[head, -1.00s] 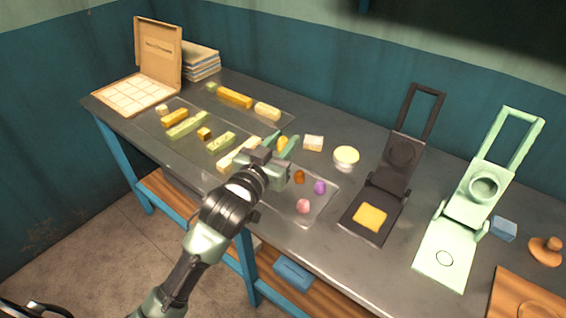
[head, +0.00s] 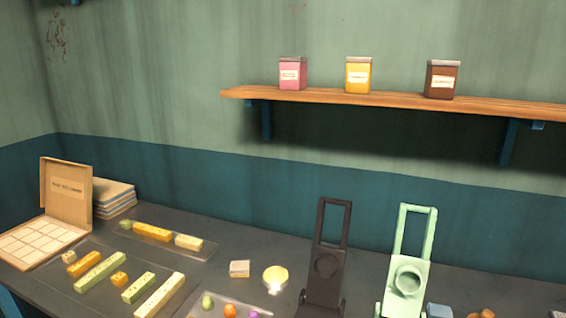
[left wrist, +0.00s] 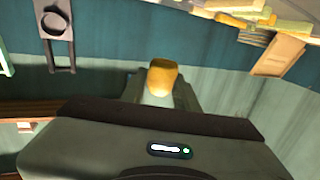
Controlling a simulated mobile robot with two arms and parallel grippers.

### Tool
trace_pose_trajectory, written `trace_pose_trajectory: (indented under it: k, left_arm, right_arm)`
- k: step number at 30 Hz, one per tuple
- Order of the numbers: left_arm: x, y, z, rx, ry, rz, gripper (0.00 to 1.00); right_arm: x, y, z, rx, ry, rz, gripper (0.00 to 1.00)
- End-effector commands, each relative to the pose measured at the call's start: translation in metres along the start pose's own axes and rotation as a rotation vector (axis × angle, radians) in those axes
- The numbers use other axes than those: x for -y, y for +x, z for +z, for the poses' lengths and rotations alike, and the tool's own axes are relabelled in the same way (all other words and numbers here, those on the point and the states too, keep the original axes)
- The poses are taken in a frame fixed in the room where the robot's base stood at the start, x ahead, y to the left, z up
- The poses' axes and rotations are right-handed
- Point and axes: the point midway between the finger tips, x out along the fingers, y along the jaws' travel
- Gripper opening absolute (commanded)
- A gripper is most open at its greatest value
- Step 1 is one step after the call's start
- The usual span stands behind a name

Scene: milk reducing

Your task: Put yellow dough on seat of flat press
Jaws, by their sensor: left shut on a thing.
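My left gripper (left wrist: 162,80) is shut on a small rounded yellow dough piece (left wrist: 164,76), seen in the left wrist view. Neither the gripper nor this piece shows in the head view. Two hinged presses stand open on the table: a black one (head: 326,266) and a pale green one (head: 406,276). Their seats fall below the head view's lower edge, so I cannot see them. The black press also shows in the left wrist view (left wrist: 57,25), inverted and apart from the dough. Which one is the flat press I cannot tell. My right gripper is in neither view.
A tray with several bars (head: 99,271) and an open box (head: 66,193) are on the left. A pale yellow round item (head: 275,275) and a small block (head: 239,269) lie left of the black press. A wall shelf (head: 400,103) holds three jars.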

Motion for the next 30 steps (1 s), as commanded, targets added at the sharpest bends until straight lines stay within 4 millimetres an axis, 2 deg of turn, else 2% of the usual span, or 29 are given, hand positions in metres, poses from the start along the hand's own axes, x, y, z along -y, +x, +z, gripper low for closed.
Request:
trace_pose_trajectory:
  k: [6,9,12,17,20,23,26,30]
  left_arm:
    - [-0.001,-0.042,0.024,0.013,-0.005,0.002,0.00]
    - [0.000,-0.060,0.029,0.009,-0.003,0.000,0.00]
    - [0.001,-0.072,0.032,0.006,0.001,-0.003,0.00]
    - [0.001,-0.078,0.033,0.000,0.003,-0.005,0.00]
    - [0.000,-0.074,0.032,-0.002,0.003,0.000,0.00]
    - [-0.004,-0.060,0.030,-0.006,0.005,0.014,0.00]
    - [-0.010,-0.035,0.025,-0.011,0.009,0.042,0.00]
    - [-0.020,0.013,0.011,-0.013,0.014,0.089,0.00]
  right_arm:
    - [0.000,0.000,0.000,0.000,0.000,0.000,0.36]
    - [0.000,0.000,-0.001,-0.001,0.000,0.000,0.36]
    - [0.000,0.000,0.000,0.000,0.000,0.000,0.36]
    - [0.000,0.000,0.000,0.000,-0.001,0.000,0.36]
    - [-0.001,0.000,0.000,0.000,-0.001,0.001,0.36]
    - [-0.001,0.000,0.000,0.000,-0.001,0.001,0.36]
    - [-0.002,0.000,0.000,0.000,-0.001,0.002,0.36]
    - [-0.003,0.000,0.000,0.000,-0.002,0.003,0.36]
